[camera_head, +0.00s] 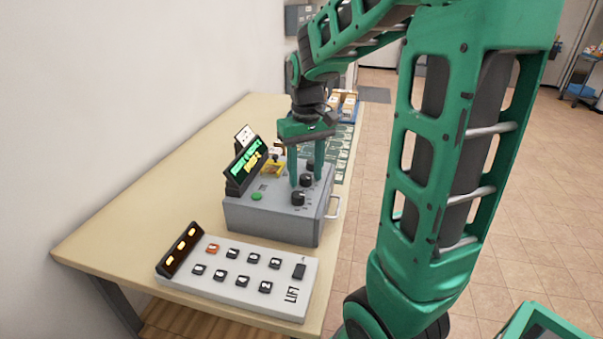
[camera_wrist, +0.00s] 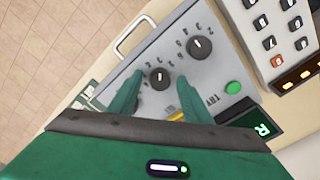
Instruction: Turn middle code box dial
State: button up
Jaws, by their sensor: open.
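The grey code box (camera_head: 270,218) stands on the table, with a row of black dials on its top, a green button and a lit green display. The middle dial (camera_head: 306,180) shows between the fingers of my gripper (camera_head: 306,182). In the wrist view the middle dial (camera_wrist: 160,78) lies between the two green fingertips (camera_wrist: 160,80), its white mark pointing up. The fingers are open, one on each side, with a gap visible around the dial. The near dial (camera_wrist: 201,48) is clear of the fingers. The far dial is mostly hidden by a finger.
A white keypad panel (camera_head: 240,275) marked LIFT lies in front of the box. A metal handle (camera_head: 334,207) sticks out from the box's right side. Trays with small boxes (camera_head: 343,103) stand farther back. Bare tabletop (camera_head: 185,165) lies left of the box.

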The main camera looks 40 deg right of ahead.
jog(key=shift+c, duration=0.7)
jog(key=c, duration=0.9)
jog(key=shift+a, duration=0.15)
jog(key=shift+m, duration=0.4)
jog(key=m, duration=0.2)
jog(key=shift+m, duration=0.4)
jog(key=m, duration=0.4)
jog(key=shift+m, duration=0.3)
